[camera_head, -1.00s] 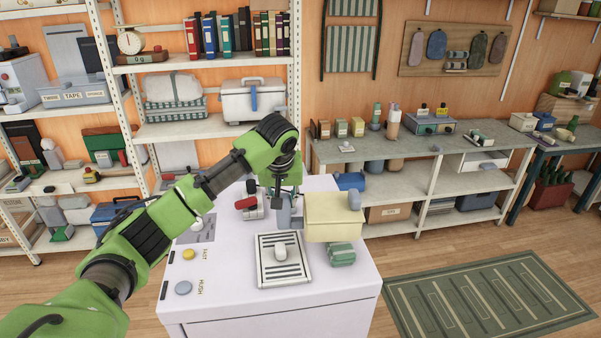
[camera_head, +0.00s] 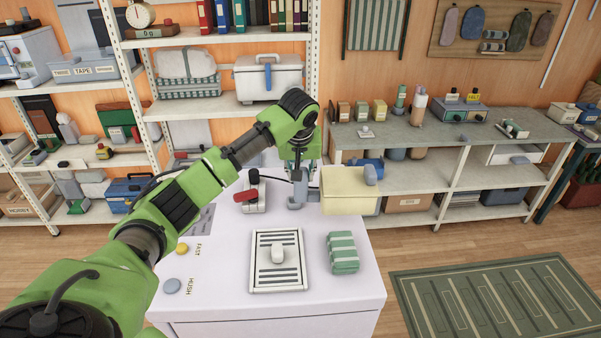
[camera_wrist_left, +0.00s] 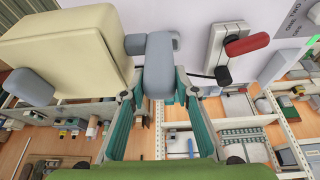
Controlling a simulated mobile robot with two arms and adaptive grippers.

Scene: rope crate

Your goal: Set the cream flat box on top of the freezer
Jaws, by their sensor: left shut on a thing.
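The cream flat box (camera_head: 348,193) has grey grips at its ends and is at the back right of the white freezer (camera_head: 218,292) in the head view. It overlaps the freezer's back right edge in the picture; I cannot tell the gap below it. My left gripper (camera_head: 298,178) is at the box's left end, shut on a grey grip of the box. In the left wrist view the box (camera_wrist_left: 65,50) fills the upper left, and my left gripper's teal fingers (camera_wrist_left: 160,92) close around the grey grip. My right gripper is not in view.
On the freezer are a slatted plate (camera_head: 263,278) with a white handle, a green striped folded cloth (camera_head: 342,252) and a red-handled device (camera_head: 251,195). Bare top lies around them. White shelving (camera_head: 200,123) and a grey workbench (camera_head: 400,134) stand behind.

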